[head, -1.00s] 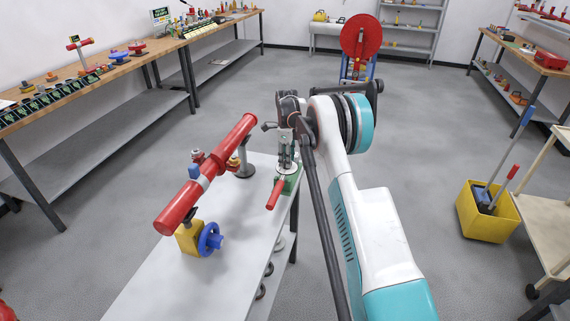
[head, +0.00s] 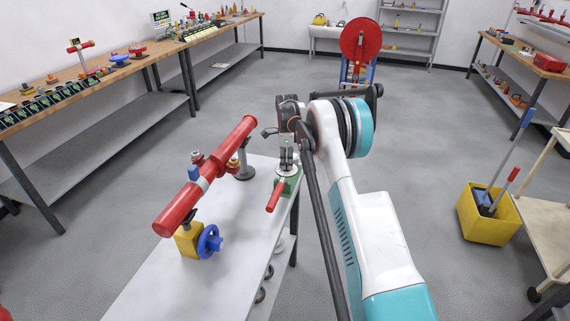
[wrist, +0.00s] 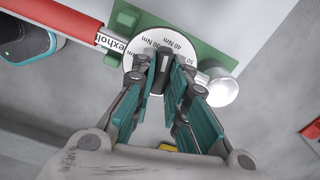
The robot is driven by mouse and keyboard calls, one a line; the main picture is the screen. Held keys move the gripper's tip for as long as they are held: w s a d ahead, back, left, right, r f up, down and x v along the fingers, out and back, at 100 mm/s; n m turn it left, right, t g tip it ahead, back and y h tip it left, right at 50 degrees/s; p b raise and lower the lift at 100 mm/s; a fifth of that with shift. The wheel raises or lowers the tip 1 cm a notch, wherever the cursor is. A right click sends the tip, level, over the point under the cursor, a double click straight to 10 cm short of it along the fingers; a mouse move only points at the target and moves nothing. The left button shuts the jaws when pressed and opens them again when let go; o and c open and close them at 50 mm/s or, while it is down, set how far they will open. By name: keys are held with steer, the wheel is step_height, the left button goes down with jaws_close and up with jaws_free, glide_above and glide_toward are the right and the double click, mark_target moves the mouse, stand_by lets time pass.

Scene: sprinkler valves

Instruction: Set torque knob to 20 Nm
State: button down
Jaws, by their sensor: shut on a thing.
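The torque tool (head: 290,184) stands at the right edge of the table, with a green base (wrist: 211,57) and a red handle (head: 273,194). In the wrist view its round white dial (wrist: 134,54) shows 40 Nm and what looks like 30 Nm, with a partly hidden 50 at the right. A dark knob with a pale line (wrist: 164,61) sits at the dial's middle. My gripper (wrist: 161,78) is shut on this knob, its teal fingers on either side. It points down over the tool in the head view (head: 286,166). The fingers hide the dial's lower part.
A red pipe (head: 205,177) with a blue handwheel (head: 209,241) on a yellow valve runs along the table (head: 239,245), left of my gripper. A yellow mop bucket (head: 484,217) stands on the floor at right. The middle floor is open.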

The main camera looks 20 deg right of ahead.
steer(key=shift+n, duration=0.4)
steer(key=shift+n, duration=1.7)
steer(key=shift+n+b, duration=0.4)
steer(key=shift+n, duration=1.4)
steer(key=n, duration=0.3)
